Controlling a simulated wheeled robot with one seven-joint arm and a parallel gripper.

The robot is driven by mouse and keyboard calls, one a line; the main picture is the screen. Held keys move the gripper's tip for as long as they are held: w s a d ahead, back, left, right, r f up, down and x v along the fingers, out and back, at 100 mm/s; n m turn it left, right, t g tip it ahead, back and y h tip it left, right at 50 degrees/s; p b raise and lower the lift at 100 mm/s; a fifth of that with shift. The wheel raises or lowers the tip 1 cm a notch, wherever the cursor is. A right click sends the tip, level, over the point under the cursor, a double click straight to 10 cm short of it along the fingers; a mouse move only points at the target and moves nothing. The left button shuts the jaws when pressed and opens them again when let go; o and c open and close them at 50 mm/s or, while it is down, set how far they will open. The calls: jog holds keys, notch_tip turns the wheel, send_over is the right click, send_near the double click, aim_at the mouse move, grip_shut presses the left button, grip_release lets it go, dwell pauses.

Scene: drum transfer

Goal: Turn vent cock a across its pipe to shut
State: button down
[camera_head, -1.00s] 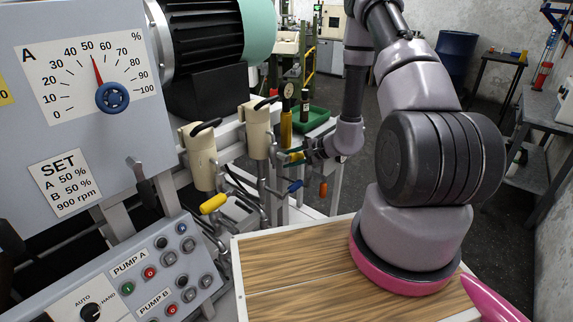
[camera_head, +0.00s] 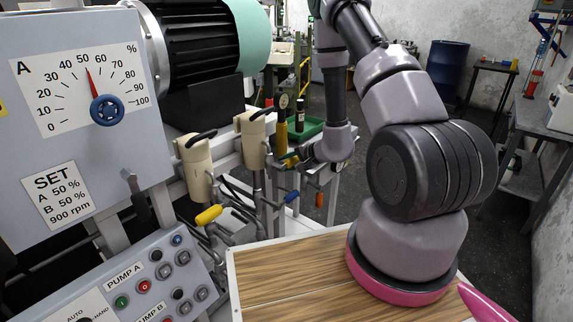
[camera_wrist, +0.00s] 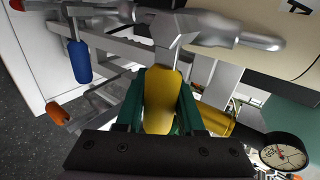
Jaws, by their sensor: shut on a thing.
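My gripper (camera_wrist: 160,118) has green fingers, closed on both sides of a yellow cock handle (camera_wrist: 163,95) in the wrist view. The handle runs from a grey metal valve body (camera_wrist: 175,28) into the jaws. No letter shows on this cock, and I cannot tell its exact angle to its pipe. In the head view my gripper (camera_head: 290,160) is at the far end of the pipework, mostly hidden by the wrist. Another yellow handle (camera_head: 208,215) stands nearer, apart from the gripper. A blue handle (camera_wrist: 80,61) and an orange handle (camera_wrist: 58,115) are beside the held one.
Two cream pump housings (camera_head: 194,160) stand left of the gripper. A yellow cylinder (camera_wrist: 216,120) and a round gauge (camera_wrist: 284,152) are close on the right in the wrist view. A green tray (camera_head: 308,129) lies behind. A wooden-topped surface (camera_head: 285,275) is in front.

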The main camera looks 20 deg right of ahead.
jog(key=c, duration=0.5)
grip_release()
jog(key=v, duration=1.1)
jog(key=shift+w+a+r, duration=0.1)
